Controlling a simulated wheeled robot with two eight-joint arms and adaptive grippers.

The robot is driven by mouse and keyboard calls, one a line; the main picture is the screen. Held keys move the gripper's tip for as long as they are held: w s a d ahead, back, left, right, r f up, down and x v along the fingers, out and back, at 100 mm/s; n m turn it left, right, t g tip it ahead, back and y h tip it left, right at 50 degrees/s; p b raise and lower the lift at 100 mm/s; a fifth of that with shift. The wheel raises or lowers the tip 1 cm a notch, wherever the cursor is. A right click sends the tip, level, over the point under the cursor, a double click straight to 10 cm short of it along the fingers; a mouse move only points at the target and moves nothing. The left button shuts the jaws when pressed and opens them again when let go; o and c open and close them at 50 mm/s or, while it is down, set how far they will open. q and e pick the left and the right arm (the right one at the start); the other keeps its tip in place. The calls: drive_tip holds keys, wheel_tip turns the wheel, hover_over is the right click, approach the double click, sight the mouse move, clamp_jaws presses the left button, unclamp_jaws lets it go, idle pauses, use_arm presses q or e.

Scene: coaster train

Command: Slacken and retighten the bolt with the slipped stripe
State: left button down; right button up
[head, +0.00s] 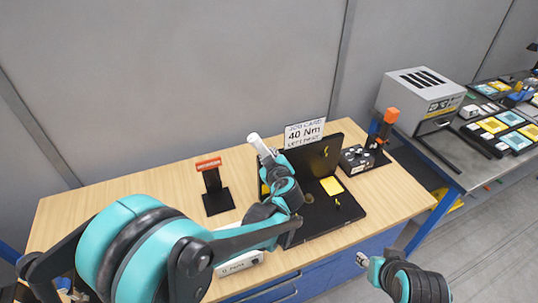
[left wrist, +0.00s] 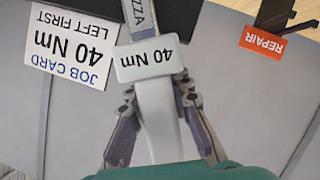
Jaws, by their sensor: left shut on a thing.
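My left gripper (head: 268,160) is shut on a torque wrench (head: 254,141), whose pale end sticks up above the black fixture (head: 350,212). In the left wrist view the wrench has a white handle (left wrist: 158,105) between the fingers and a display (left wrist: 149,58) reading 40 Nm. The fixture has an upright back panel and a base with yellow marks (head: 331,186). My left arm covers its left part, and the bolts and their stripes are too small or hidden to tell apart. My right gripper (head: 368,262) hangs off the table's front edge, away from the fixture.
A job card (head: 305,132) reading 40 Nm, left first, stands behind the fixture. An orange repair sign (head: 209,164) on a black stand is at left. A dark box (head: 357,158) and orange-topped stand (head: 390,117) are at right. The wooden table (head: 120,190) is clear at far left.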

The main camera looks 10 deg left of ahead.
use_arm(q)
drive_tip(key=shift+w+a, duration=0.15)
drive_tip(key=shift+w, duration=0.05)
drive_tip(key=shift+w+a, duration=0.15)
drive_tip(key=shift+w, duration=0.15)
drive_tip(key=shift+w+a+r+b, duration=0.1)
drive_tip(key=shift+w+a+b, duration=0.05)
drive_tip(key=shift+w+a, duration=0.3)
drive_tip(key=shift+w+a+b, duration=0.15)
drive_tip(key=shift+w+a, duration=0.05)
drive_tip(key=shift+w, duration=0.3)
idle(2.0)
drive_tip(key=shift+w+d+r+m, duration=0.25)
drive_tip(key=shift+w+d+m, duration=0.05)
drive_tip(key=shift+d, duration=0.15)
idle(0.9)
drive_tip(key=shift+s+a+f, duration=0.15)
drive_tip(key=shift+s+a, duration=0.05)
drive_tip(key=shift+a, duration=0.1)
drive_tip(key=shift+d, duration=0.1)
idle(0.3)
